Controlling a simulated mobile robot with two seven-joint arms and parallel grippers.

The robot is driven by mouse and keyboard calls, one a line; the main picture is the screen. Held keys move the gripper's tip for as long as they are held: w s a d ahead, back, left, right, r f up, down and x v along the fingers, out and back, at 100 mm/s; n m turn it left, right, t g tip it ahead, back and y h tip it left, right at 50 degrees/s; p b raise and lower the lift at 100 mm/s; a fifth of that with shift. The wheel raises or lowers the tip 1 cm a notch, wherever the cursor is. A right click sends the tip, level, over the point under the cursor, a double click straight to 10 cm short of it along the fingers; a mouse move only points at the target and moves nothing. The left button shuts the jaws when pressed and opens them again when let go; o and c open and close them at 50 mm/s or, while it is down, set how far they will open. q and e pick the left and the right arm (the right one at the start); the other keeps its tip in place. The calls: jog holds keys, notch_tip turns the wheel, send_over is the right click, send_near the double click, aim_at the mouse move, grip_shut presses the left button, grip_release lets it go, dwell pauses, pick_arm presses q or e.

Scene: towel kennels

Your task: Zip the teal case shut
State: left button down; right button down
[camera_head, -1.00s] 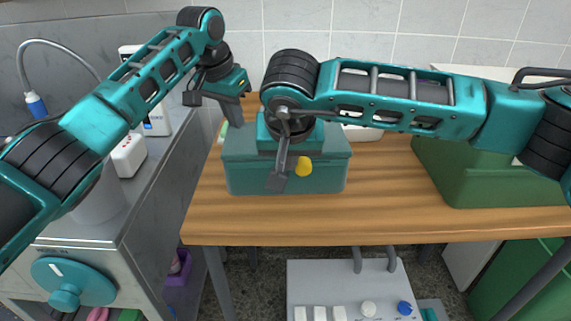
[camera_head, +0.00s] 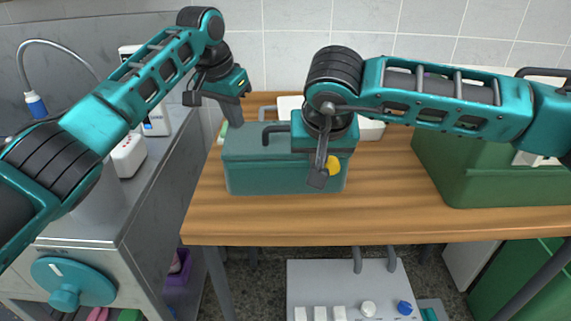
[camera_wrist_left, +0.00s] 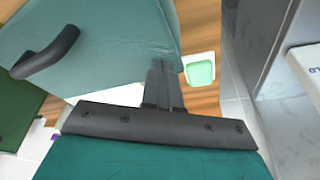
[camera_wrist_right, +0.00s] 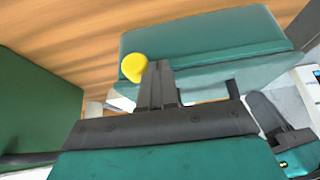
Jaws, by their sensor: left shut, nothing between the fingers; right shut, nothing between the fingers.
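The teal case (camera_head: 260,178) sits upright on the wooden table, with a dark handle (camera_wrist_left: 45,55) on its lid. A round yellow tab (camera_head: 333,166) shows at the case's front, near its right end. My right gripper (camera_wrist_right: 158,68) is shut beside the tab, which also shows at its fingertips in the right wrist view (camera_wrist_right: 133,67); I cannot tell whether they touch. My left gripper (camera_head: 234,113) is shut and empty at the case's back left corner. The seam is not clear.
A large green bin (camera_head: 510,188) stands at the right of the table (camera_head: 400,222). White items (camera_head: 370,130) lie behind the case. A small pale green dish (camera_wrist_left: 200,72) is beside its back left corner. The table front is clear.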

pick_arm(q)
jog(key=shift+s+f, duration=0.1)
jog(key=shift+f, duration=0.2)
pick_arm(e)
notch_tip(320, 180, up, 8)
jog(key=a, duration=0.1)
jog(key=shift+f, duration=0.15)
dwell(0.4)
pick_arm(q)
jog(key=shift+r, duration=0.95)
notch_tip(320, 180, up, 6)
jog(key=shift+f, duration=0.2)
